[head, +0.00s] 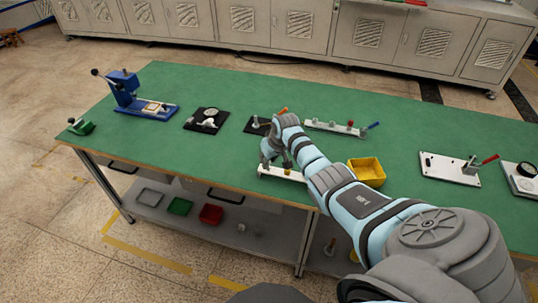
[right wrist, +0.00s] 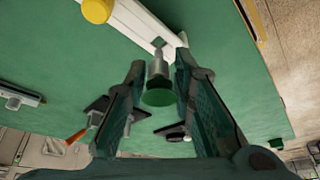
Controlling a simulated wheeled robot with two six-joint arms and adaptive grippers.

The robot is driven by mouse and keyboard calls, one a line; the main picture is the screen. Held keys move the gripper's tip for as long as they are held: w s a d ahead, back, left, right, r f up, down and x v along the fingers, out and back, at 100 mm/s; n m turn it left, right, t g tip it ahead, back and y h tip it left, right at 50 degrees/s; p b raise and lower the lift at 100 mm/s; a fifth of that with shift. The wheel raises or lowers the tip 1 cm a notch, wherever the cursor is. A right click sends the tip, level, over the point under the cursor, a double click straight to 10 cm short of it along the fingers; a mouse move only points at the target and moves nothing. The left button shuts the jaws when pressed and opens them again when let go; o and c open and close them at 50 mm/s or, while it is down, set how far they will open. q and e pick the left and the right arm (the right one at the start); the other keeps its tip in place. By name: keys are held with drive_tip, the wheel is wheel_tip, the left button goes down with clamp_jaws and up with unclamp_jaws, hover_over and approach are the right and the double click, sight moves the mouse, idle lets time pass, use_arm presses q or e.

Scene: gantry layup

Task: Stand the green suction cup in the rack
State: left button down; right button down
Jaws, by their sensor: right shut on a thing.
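The green suction cup (right wrist: 160,97) is between the two fingers of my right gripper (right wrist: 159,68) in the right wrist view, its metal stem pointing toward the rack. The rack is a white bar (right wrist: 128,20) with a dark square slot near its end. The stem's tip is close to that slot; I cannot tell whether it has entered. A yellow suction cup (right wrist: 97,10) stands on the rack, farther along. In the head view my right gripper (head: 272,162) is over the left part of the rack (head: 268,172), and the green cup is hidden. My left gripper is not in view.
A yellow bin (head: 366,174) stands right of the rack. Behind are a black fixture (head: 206,120) and a long plate with knobs (head: 335,127). A blue press (head: 130,95) is at the far left. The green table is clear left of the rack, whose front lies near the table edge.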

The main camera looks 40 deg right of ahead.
drive_tip(key=shift+p, duration=0.35)
idle(0.6)
drive_tip(key=shift+f+b, duration=1.25)
drive_tip(key=shift+f, duration=0.3)
drive_tip(key=c, duration=1.3)
unclamp_jaws()
drive_tip(key=v, duration=1.2)
